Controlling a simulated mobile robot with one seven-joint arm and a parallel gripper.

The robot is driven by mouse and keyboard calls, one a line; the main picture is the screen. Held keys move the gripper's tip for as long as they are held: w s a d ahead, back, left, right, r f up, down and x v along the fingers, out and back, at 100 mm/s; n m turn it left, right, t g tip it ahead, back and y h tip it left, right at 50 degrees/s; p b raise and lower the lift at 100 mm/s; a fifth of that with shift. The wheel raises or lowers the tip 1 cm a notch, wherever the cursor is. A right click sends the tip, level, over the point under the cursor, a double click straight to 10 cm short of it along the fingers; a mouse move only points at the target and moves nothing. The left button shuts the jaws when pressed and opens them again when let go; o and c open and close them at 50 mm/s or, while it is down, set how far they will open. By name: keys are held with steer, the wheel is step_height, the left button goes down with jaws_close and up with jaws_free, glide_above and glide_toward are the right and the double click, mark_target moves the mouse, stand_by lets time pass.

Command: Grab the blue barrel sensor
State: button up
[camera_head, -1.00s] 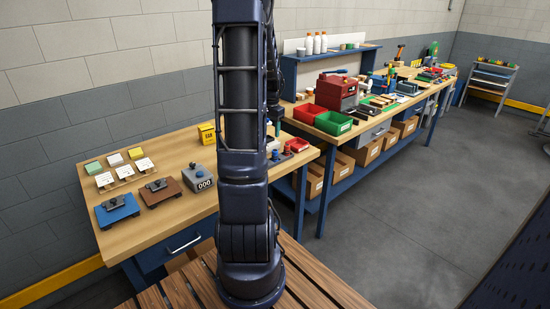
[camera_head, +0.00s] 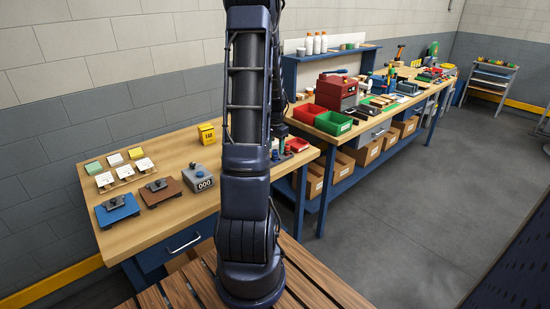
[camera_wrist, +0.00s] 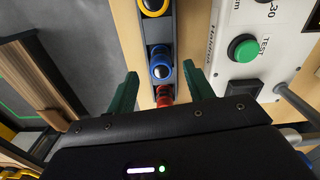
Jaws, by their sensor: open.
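The blue barrel sensor (camera_wrist: 160,69) sits in a dark narrow holder (camera_wrist: 160,32) in the wrist view, between a yellow-ringed piece (camera_wrist: 155,5) and a red piece (camera_wrist: 164,95). My gripper (camera_wrist: 162,90) is open, with one green finger on each side of the holder's line. The blue sensor shows between and just beyond the fingertips, and nothing is held. I cannot tell how far above it the fingers are. In the head view, my arm hides part of the gripper and the workbench (camera_head: 140,228) around the holder.
A light-coloured tester with a green button (camera_wrist: 243,48) stands close to the right finger in the wrist view.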

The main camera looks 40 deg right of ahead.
mark_target(275, 150)
step_height(275, 150, down, 3)
steer(key=shift+f, duration=0.15)
steer(key=c, duration=1.1)
